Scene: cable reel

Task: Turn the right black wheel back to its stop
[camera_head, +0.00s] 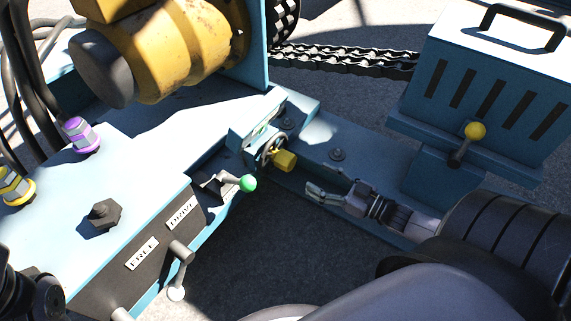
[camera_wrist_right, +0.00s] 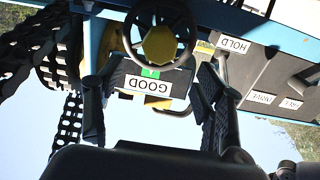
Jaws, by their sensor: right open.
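A small black wheel (camera_head: 271,150) with a yellow part at its centre is mounted on the blue frame in the middle of the head view. In the wrist view the black wheel (camera_wrist_right: 160,34) appears upside down at the top, with a label reading GOOD and a green mark below it. My right gripper (camera_head: 318,192) is open and empty, to the right of the wheel and apart from it. In the wrist view the spread fingers of my right gripper (camera_wrist_right: 153,82) frame the label, with the wheel beyond.
A green-knobbed lever (camera_head: 247,183) stands just left of the wheel. A panel (camera_head: 152,245) labelled FREE and DRIVE is at the lower left. A blue vented box (camera_head: 490,85) with a yellow-knobbed lever (camera_head: 474,131) is at the right. A chain (camera_head: 345,58) runs behind.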

